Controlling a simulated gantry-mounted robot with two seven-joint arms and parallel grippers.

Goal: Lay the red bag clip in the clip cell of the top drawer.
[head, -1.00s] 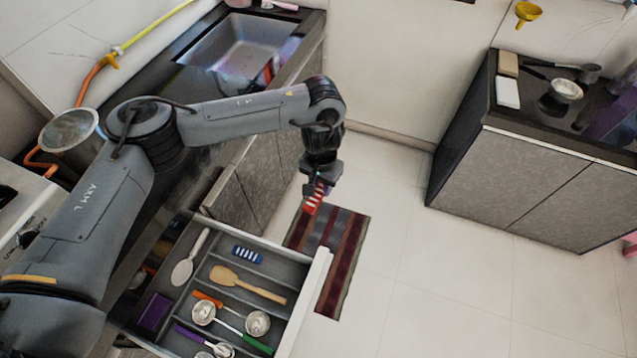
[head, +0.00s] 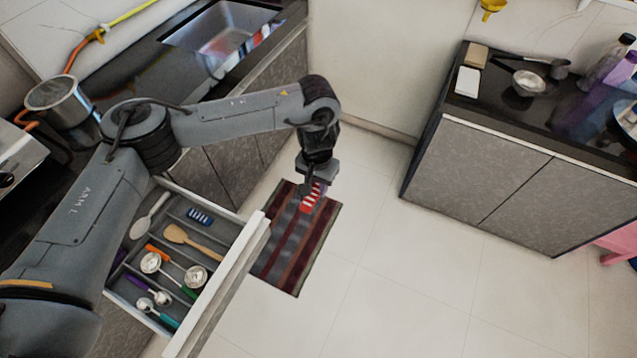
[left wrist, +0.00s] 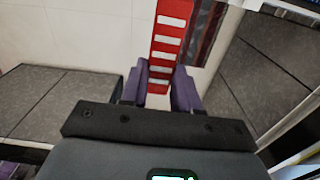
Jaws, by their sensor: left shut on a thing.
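My left gripper (head: 314,186) is shut on the red bag clip (head: 311,199), which has white stripes and hangs below the fingers. The clip also shows in the left wrist view (left wrist: 170,45), between the two purple fingers (left wrist: 165,90). Gripper and clip are in the air beyond the right side of the open top drawer (head: 262,224), over the floor mat. A blue clip with white stripes (head: 200,216) lies in a cell at the drawer's far end. My right gripper is not in view.
The drawer also holds a white spoon (head: 148,215), a wooden spatula (head: 192,243) and several measuring spoons and scoops (head: 195,277). A striped mat (head: 290,250) lies on the floor. A counter with a dark top (head: 470,112) stands at right. The floor between is clear.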

